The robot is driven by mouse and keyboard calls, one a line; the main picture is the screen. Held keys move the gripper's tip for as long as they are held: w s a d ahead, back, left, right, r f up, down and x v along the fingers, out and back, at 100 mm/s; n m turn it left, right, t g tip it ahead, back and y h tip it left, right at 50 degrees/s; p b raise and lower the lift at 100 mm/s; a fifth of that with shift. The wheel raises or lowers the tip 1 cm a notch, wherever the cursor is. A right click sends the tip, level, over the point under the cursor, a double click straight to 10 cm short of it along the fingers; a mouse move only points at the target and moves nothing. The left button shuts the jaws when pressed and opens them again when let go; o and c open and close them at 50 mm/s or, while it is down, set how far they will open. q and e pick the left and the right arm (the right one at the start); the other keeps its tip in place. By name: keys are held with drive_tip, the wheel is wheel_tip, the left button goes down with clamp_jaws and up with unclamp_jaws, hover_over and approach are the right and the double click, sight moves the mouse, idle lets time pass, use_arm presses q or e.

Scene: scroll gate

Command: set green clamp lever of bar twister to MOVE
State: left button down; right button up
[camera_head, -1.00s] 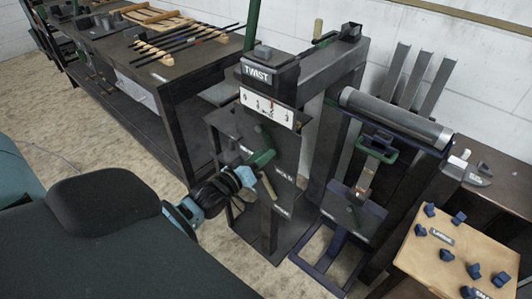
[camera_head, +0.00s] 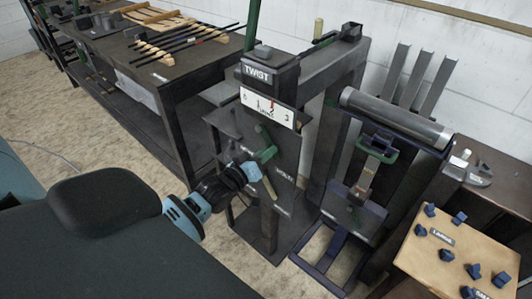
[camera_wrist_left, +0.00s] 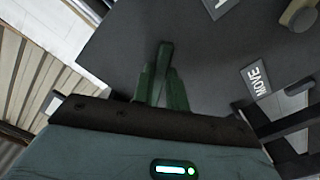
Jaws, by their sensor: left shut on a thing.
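The bar twister (camera_head: 270,75) is a dark upright post with a TWIST label on top and a white numbered scale with a red mark. Its green clamp lever (camera_head: 265,153) sticks out of the front plate below the scale. My left gripper (camera_head: 254,170) is shut on the green lever, and its wrist hides part of it. In the left wrist view, the green lever (camera_wrist_left: 165,60) rises between the fingers, in front of the dark plate. The MOVE label (camera_wrist_left: 258,80) lies to the right of the lever, apart from it. My right gripper is not in view.
A tan handle (camera_head: 269,187) hangs just below the lever. A second stand with a grey roller (camera_head: 395,115) is to the right. A wooden board with blue blocks (camera_head: 425,262) is at the lower right. A dark bench with rods (camera_head: 185,75) stands at the left.

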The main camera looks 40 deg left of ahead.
use_arm(q)
drive_tip(key=shift+a+m, duration=0.15)
drive_tip(key=shift+m, duration=0.15)
drive_tip(key=a+m, duration=0.2)
drive_tip(key=m, duration=0.1)
drive_tip(key=a+m, duration=0.2)
drive_tip(key=m, duration=0.2)
drive_tip(key=a+m, duration=0.2)
drive_tip(key=m, duration=0.1)
drive_tip(key=shift+w+a+f+p, duration=0.1)
drive_tip(key=shift+w+f+p, duration=0.15)
drive_tip(key=shift+f+p, duration=0.15)
drive_tip(key=shift+a+r+m, duration=0.2)
drive_tip(key=shift+a+m, duration=0.2)
drive_tip(key=shift+m, duration=0.5)
drive_tip(key=shift+a+r+m, duration=0.2)
drive_tip(key=shift+a+m, duration=0.2)
drive_tip(key=shift+m, duration=0.5)
drive_tip(key=shift+w, duration=0.1)
drive_tip(key=c, duration=1.4)
unclamp_jaws()
drive_tip(key=s, duration=0.8)
drive_tip(key=shift+a, duration=0.35)
